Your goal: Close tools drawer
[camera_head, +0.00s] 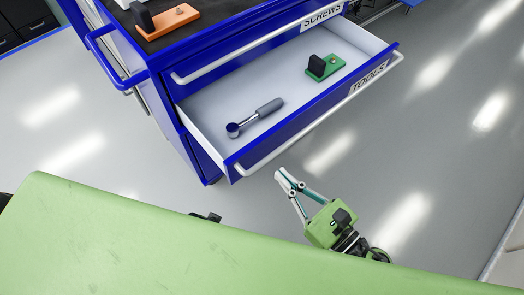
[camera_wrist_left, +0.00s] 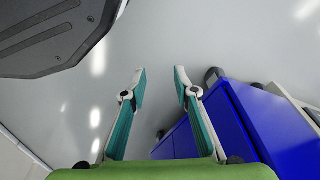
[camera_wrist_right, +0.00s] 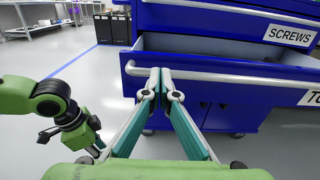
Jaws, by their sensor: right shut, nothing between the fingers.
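The tools drawer (camera_head: 312,119) is pulled well out of the blue cabinet, with a TOOLS label and a white bar handle (camera_head: 320,117) on its front. A ratchet (camera_head: 256,117) and a green block with a black part (camera_head: 324,66) lie inside. My right gripper (camera_head: 283,178) is shut and empty, just in front of the drawer front and below its handle in the head view. The right wrist view shows its fingertips (camera_wrist_right: 160,72) close to the drawer handle (camera_wrist_right: 215,78); I cannot tell if they touch. My left gripper (camera_wrist_left: 159,72) is open and empty, low beside the blue cabinet.
The screws drawer (camera_head: 260,49) above is shut. An orange block (camera_head: 167,22) lies on the cabinet top (camera_head: 205,14). A blue side handle (camera_head: 106,60) sticks out at the left. The grey floor (camera_head: 440,150) at the right is clear.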

